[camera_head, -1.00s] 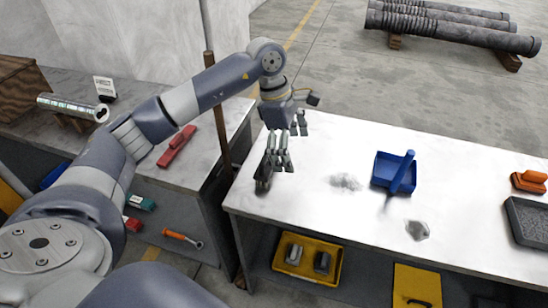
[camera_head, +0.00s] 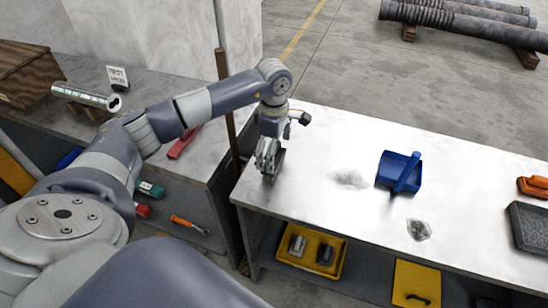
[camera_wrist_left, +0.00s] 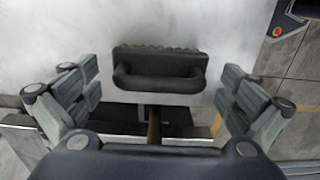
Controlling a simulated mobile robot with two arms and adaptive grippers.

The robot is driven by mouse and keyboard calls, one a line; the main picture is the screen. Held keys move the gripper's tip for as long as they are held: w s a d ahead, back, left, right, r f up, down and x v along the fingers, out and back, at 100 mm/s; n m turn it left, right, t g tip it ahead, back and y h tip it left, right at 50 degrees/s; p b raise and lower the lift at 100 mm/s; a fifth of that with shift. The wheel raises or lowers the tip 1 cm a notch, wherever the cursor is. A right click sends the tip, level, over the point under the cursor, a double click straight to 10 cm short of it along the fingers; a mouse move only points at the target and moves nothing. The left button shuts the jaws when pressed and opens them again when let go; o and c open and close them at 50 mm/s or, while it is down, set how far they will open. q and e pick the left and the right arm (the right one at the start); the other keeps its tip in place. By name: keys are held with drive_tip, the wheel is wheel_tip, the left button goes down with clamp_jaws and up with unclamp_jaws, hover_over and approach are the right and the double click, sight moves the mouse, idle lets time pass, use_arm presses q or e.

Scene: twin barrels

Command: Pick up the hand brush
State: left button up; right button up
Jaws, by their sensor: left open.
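The hand brush (camera_wrist_left: 160,69) is dark, with a bar handle on its near side and a bumpy far edge. It lies on the pale tabletop between the spread fingers of my left gripper (camera_wrist_left: 160,95), with a gap on both sides. In the head view the left gripper (camera_head: 268,170) points down at the table's left end and hides most of the brush (camera_head: 279,157). It is open and holds nothing. My right gripper is in neither view.
On the white table (camera_head: 330,130) are a blue dustpan (camera_head: 384,173), grey debris patches (camera_head: 418,230), an orange-handled tool (camera_head: 533,187) and a dark tray (camera_head: 530,224) at the right. A wooden post (camera_head: 230,110) stands by the left end.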

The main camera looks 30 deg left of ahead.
use_arm(q)
drive_tip(key=shift+f, duration=0.65)
drive_tip(key=c, duration=1.2)
drive_tip(key=shift+s, duration=0.1)
drive_tip(key=shift+r, duration=0.1)
